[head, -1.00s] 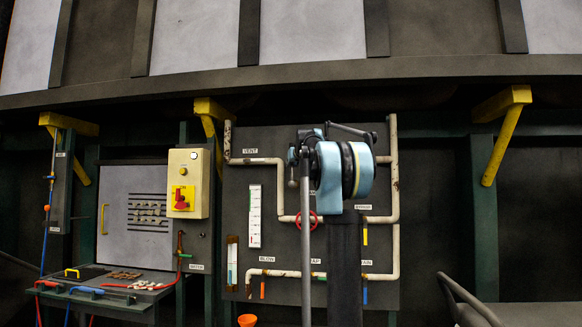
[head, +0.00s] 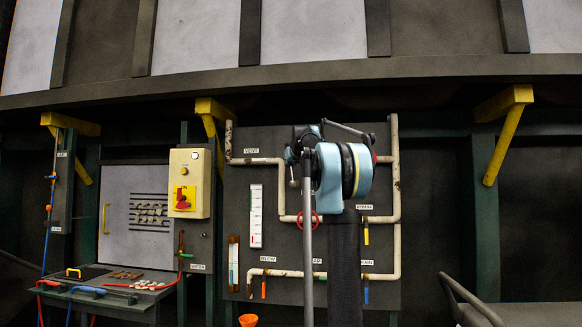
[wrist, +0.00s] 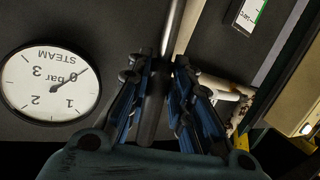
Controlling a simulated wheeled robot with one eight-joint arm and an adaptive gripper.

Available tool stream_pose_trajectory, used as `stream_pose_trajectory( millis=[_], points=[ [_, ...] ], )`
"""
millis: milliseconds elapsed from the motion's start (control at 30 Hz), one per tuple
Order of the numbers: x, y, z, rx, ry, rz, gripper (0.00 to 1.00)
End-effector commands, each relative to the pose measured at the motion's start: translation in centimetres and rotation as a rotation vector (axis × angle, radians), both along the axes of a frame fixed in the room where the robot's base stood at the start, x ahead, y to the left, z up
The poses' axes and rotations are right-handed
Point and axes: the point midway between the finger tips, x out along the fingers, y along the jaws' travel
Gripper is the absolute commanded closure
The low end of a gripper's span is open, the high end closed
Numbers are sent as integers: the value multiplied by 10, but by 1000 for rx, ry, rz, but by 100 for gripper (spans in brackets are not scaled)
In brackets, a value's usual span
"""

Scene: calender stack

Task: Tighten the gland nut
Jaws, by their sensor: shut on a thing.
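My gripper (wrist: 161,66) has its dark blue fingers on both sides of a long grey rod (wrist: 172,28) in the wrist view, shut on it. In the head view a grey rod (head: 307,250) stands in front of the pipe panel and runs down out of the picture. My arm hides the middle of the panel, and my fingers cannot be made out clearly there. I cannot pick out the gland nut in either view. A red handwheel (head: 303,221) shows partly behind the rod on the pale pipe (head: 262,162).
The wrist view is upside down and shows a steam gauge (wrist: 50,84) beside my gripper. A yellowish switch box (head: 189,205) and a workbench (head: 125,309) with tools are to the left. A grey rail (head: 470,300) stands at the lower right.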

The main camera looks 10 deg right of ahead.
Motion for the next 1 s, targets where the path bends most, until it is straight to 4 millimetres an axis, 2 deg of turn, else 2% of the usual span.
stream_pose_trajectory(
  millis=[1000],
  points=[
    [-7,2,0,-3,0,0,100]
  ],
)
